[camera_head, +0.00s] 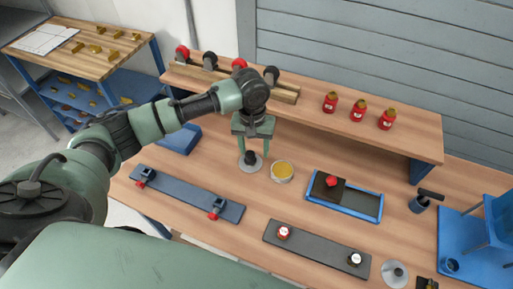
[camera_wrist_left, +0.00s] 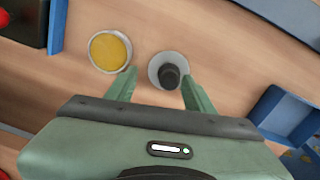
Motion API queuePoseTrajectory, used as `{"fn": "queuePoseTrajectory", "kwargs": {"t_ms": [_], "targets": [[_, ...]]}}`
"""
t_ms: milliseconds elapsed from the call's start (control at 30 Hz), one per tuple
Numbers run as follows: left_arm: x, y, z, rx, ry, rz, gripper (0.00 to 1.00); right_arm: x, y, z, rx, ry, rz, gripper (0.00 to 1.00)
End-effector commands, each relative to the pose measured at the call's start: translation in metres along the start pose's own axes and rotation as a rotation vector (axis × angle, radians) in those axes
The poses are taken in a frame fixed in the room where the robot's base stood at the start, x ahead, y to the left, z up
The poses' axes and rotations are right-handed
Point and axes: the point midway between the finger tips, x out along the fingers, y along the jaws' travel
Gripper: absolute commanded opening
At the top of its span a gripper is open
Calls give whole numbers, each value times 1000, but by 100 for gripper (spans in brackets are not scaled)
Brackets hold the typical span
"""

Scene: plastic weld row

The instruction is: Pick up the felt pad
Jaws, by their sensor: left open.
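A round light grey pad with an upright black knob, which looks like the felt pad (camera_head: 241,164), lies on the wooden bench in the head view. It also shows in the left wrist view (camera_wrist_left: 157,62), with its dark knob near the line between the fingertips. My left gripper (camera_head: 253,148) points down over it, open and empty, with one finger on each side of the knob. In the left wrist view the gripper (camera_wrist_left: 160,78) shows both green fingers apart. I cannot tell how high the fingertips are above the bench. My right gripper is not in view.
A round tin with yellow contents (camera_head: 282,172) stands close beside the pad. A blue tray (camera_head: 362,204) holds a dark block with a red knob. Dark bars (camera_head: 318,251) lie nearer. A raised shelf (camera_head: 330,126) with red jars and a tool rack runs behind.

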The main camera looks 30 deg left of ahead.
Motion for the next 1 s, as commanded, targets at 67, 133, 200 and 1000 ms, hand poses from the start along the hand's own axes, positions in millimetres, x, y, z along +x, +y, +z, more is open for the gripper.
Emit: {"fn": "queuePoseTrajectory", "kwargs": {"t_ms": [67,133,200,1000], "targets": [[-10,-13,-14,-61,0,-18,53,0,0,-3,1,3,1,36],[-14,-18,-19,-93,-4,-23,53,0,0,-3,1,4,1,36],[-12,-21,-20,-109,-7,-26,53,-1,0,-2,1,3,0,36],[62,-20,-14,-107,-5,-24,53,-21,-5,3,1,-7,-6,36]]}}
